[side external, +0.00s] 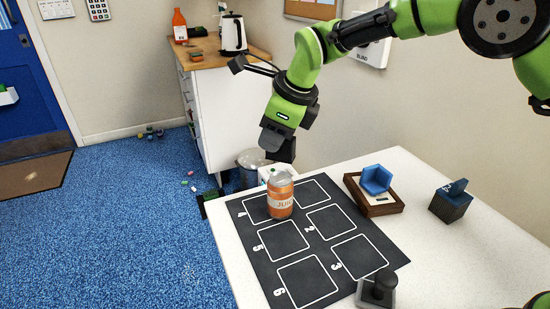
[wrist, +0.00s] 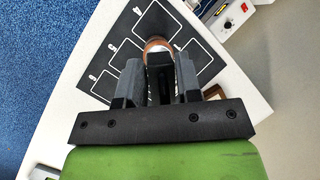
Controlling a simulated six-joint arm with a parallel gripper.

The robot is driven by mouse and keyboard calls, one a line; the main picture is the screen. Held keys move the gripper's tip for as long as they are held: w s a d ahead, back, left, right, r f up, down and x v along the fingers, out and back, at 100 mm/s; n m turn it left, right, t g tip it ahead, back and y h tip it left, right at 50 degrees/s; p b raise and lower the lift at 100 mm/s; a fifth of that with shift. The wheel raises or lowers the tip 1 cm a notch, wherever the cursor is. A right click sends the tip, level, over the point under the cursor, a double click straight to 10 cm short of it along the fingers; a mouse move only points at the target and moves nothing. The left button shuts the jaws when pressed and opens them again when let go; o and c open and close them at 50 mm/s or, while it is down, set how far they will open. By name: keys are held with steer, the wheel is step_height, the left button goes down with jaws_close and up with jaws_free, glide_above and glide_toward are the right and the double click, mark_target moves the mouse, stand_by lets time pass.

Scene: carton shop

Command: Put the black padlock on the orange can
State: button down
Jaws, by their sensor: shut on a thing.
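The orange can (side external: 280,197) stands upright on the numbered black mat, on the square by the 4. Its label reads "JUI" as far as I can see, and its top is pale. It also shows beyond my fingers in the wrist view (wrist: 152,45). My gripper (side external: 279,152) points down just above the can. In the wrist view my gripper (wrist: 159,80) is shut on a dark thing, which I take to be the black padlock (wrist: 161,84). The fingers hide most of it. I cannot tell whether it touches the can.
The black mat (side external: 301,240) lies on a white table. The other mat squares are empty.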

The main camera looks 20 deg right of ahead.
mark_target(274, 156)
steer(key=shift+f, duration=2.3)
steer(key=c, duration=0.8)
jaws_free()
steer(key=shift+f, duration=0.1)
steer(key=v, duration=1.2)
